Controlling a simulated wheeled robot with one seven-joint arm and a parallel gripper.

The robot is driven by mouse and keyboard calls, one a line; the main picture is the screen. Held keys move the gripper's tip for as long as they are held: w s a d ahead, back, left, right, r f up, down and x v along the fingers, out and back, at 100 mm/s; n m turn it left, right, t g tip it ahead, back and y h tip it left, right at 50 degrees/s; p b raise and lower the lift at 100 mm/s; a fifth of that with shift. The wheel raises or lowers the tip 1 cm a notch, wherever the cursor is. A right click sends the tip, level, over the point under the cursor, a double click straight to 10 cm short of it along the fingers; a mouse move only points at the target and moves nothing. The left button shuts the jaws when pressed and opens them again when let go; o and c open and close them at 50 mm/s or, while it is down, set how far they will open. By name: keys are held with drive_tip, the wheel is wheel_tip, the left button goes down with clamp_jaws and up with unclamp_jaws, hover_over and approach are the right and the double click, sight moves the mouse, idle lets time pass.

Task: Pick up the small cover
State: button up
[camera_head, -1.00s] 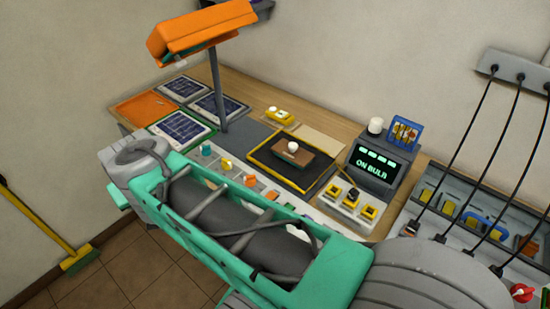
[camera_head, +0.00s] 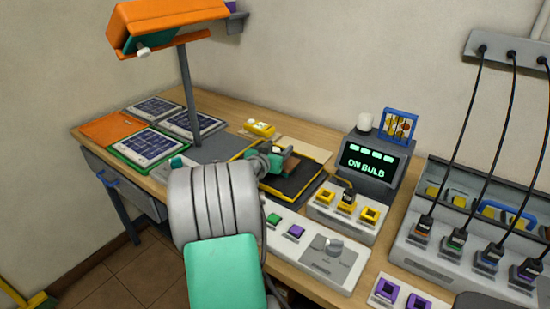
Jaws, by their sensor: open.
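The small cover, which I take to be the brown block with a pale round knob (camera_head: 291,163), sits on a black tray with a yellow rim (camera_head: 308,188) in the middle of the bench. My gripper (camera_head: 277,153) is at the cover, around or just beside its knob. It is open. The gripper and my large grey arm joint hide much of the cover and the tray's left side. I cannot tell whether the fingers touch the knob.
A display unit reading "ON BULB" (camera_head: 367,164) and a yellow-socketed block (camera_head: 343,211) stand right of the tray. An orange lamp (camera_head: 170,22) overhangs solar panels (camera_head: 148,145) at left. A cabled charging rack (camera_head: 470,225) is at far right.

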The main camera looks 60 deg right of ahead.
drive_tip(key=shift+d+f, duration=0.1)
drive_tip(key=shift+d, duration=0.3)
drive_tip(key=shift+a, duration=0.1)
clamp_jaws()
